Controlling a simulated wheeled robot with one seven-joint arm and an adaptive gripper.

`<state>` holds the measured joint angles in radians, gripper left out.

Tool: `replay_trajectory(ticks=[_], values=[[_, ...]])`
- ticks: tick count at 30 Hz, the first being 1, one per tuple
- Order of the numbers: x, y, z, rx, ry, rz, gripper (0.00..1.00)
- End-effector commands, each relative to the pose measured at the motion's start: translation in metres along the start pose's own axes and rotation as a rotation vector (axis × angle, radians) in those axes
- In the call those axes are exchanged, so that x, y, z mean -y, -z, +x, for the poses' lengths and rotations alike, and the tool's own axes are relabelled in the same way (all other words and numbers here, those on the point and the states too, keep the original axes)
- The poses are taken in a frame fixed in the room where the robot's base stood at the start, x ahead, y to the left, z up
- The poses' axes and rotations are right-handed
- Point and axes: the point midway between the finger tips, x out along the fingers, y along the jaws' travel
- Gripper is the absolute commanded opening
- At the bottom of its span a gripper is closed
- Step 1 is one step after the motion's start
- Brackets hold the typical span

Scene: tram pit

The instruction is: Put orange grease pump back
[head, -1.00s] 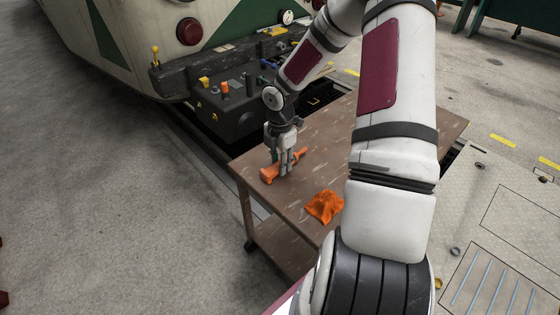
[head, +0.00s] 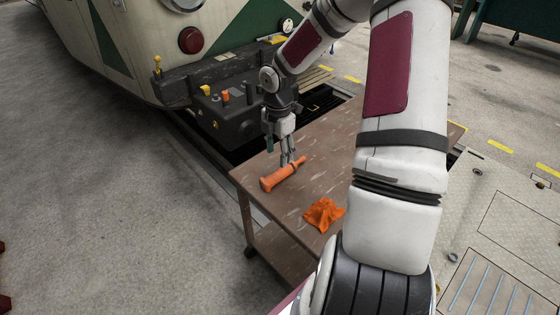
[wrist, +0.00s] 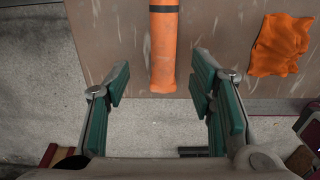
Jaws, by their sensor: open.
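The orange grease pump (head: 279,177) lies on its side on the brown table top, near the table's left edge. It also shows in the wrist view (wrist: 163,60) as an orange cylinder with a dark band, its near end close to the table edge. My gripper (head: 288,163) is just above the pump in the head view. In the wrist view my gripper (wrist: 160,100) is open and empty, its green-padded fingers apart on either side of the pump's line. The pump's far end is cut off in the wrist view.
A crumpled orange cloth (head: 323,214) lies on the brown table (head: 262,202), right of the pump. The tram front (head: 130,45) with its dark coupler block (head: 228,112) stands behind, over the pit.

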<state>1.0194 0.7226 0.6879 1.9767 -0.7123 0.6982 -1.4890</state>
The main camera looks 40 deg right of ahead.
Motion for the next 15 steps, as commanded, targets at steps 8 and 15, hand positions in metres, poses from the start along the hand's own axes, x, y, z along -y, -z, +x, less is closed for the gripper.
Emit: replay_trajectory(ticks=[8, 15], values=[[0.0, -0.001, -0.047, 0.001, -0.001, 0.002, 0.5], [0.004, 0.007, -0.067, 0.024, 0.016, 0.03, 0.5]])
